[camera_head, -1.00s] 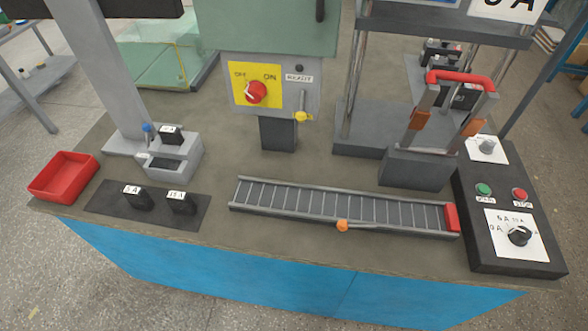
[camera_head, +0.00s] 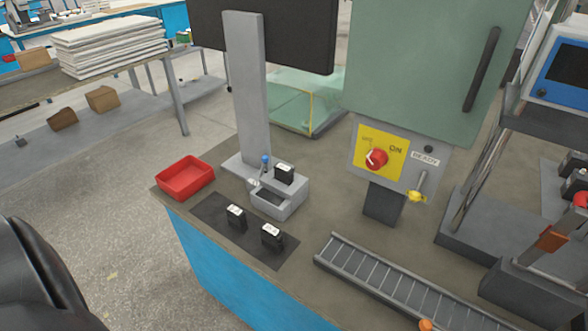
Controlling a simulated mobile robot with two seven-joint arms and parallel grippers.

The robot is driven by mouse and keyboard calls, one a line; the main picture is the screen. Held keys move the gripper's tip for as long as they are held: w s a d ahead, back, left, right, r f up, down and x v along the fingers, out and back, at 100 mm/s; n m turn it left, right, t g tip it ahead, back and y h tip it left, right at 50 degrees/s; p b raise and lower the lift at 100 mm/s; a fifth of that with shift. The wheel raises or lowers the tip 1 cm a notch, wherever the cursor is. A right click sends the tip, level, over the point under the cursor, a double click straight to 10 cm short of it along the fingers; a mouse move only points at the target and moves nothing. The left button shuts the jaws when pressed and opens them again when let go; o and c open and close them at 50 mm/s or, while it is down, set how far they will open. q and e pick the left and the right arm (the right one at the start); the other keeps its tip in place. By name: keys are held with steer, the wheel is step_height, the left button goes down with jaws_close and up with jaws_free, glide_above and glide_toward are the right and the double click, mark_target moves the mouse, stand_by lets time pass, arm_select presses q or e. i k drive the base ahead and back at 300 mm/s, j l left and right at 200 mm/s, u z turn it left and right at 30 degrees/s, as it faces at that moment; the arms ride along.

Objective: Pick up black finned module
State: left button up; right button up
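Two small black modules with white top labels stand upright on a dark mat (camera_head: 215,213) at the table's front left: a left one (camera_head: 236,218) and a right one (camera_head: 270,238). A third black module (camera_head: 284,175) with a white label sits on the grey fixture (camera_head: 291,203) behind them. Fins cannot be made out on any of them at this size. Neither of my grippers shows. A dark rounded shape at the lower left edge looks like part of my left arm, with no fingers visible.
A red tray (camera_head: 186,190) stands left of the fixture. A grey roller conveyor (camera_head: 400,290) lies to the right. Behind are a green cabinet with a red knob (camera_head: 377,159) and a monitor post (camera_head: 247,90). The table's front edge runs close to the mat.

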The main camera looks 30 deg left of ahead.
mark_target(284, 174)
steer(key=j+u, duration=0.1)
steer(key=j, duration=0.85)
steer(key=i+j+u, duration=0.15)
steer(key=j, duration=0.8)
